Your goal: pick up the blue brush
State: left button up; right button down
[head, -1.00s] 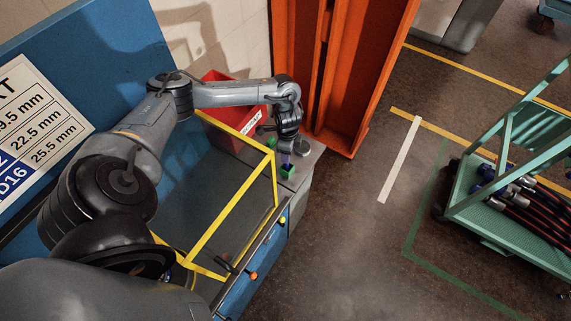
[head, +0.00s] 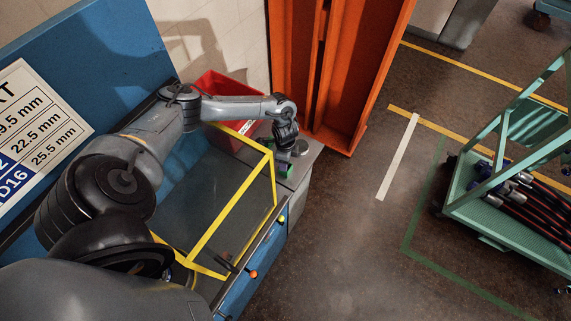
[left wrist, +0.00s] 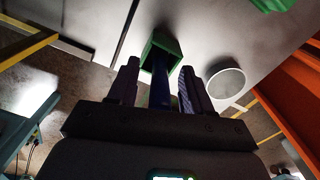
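The blue brush (left wrist: 160,88) shows in the left wrist view as a dark blue upright piece, its far end at a green block (left wrist: 160,47). I cannot tell whether it stands in or on the block. My left gripper (left wrist: 158,82) has its two fingers apart, one on each side of the brush, with visible gaps between. In the head view my left gripper (head: 285,150) is above the grey bench end, beside the green block (head: 287,170), and hides most of the brush. My right gripper is in neither view.
A yellow-edged clear guard (head: 235,215) stands left of the gripper. A red bin (head: 222,90) is behind. A round grey disc (head: 300,147) lies close on the right, with an orange steel column (head: 335,80) beyond. A green cart (head: 500,215) carries hoses.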

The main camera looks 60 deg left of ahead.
pick_arm(q)
grip_shut()
jog(key=shift+r, duration=0.15)
notch_tip(320, 180, up, 10)
jog(key=shift+f, duration=0.1)
dwell(0.5)
